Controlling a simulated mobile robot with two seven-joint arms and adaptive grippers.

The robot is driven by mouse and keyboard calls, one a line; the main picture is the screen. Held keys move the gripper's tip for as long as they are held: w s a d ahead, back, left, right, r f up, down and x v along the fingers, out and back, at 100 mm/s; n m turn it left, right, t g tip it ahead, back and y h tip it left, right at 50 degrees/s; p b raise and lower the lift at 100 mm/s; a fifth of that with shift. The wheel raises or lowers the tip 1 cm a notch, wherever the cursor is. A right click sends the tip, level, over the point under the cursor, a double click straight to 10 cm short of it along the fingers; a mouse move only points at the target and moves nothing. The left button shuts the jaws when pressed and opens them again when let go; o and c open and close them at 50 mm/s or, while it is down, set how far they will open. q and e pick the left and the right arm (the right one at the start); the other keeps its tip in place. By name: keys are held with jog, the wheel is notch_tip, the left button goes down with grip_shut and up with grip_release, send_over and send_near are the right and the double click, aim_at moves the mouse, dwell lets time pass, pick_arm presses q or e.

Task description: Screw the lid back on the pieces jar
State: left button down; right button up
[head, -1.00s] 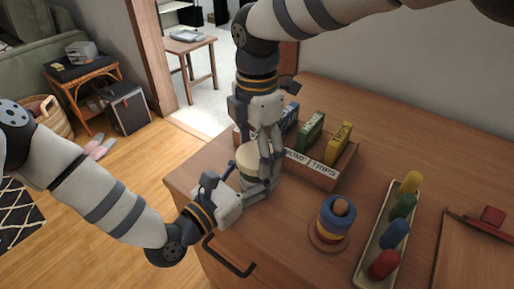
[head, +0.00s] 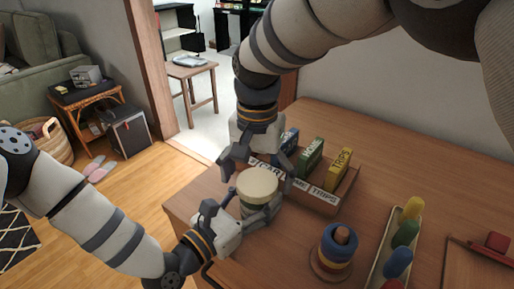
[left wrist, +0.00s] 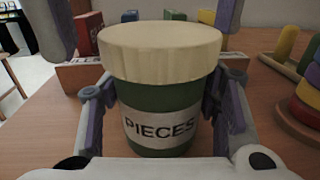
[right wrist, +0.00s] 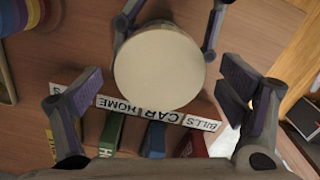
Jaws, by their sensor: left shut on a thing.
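The pieces jar is green with a white "PIECES" label (left wrist: 158,129) and stands upright near the table's left edge; in the head view its green side (head: 250,208) shows under the lid. The cream lid (head: 257,184) sits level on the jar's top and also shows in the left wrist view (left wrist: 160,52) and from above in the right wrist view (right wrist: 158,68). I cannot tell how tight it is. My left gripper (head: 248,220) is shut on the jar's body below the lid. My right gripper (right wrist: 160,95) is open, its fingers spread wide and apart from the lid.
A wooden sorter (head: 318,197) with labelled slots and colored boxes stands just behind the jar. A stacking-ring toy (head: 334,252) and a tray of colored pegs (head: 380,246) stand to the right. Bare tabletop (head: 285,235) lies between jar and rings.

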notch_tip(320, 180, up, 12)
dwell(0.6)
pick_arm(q)
jog(key=shift+c, duration=2.4)
grip_release()
jog(key=shift+a, duration=0.1)
jog(key=v, duration=1.2)
jog(key=shift+s, duration=0.1)
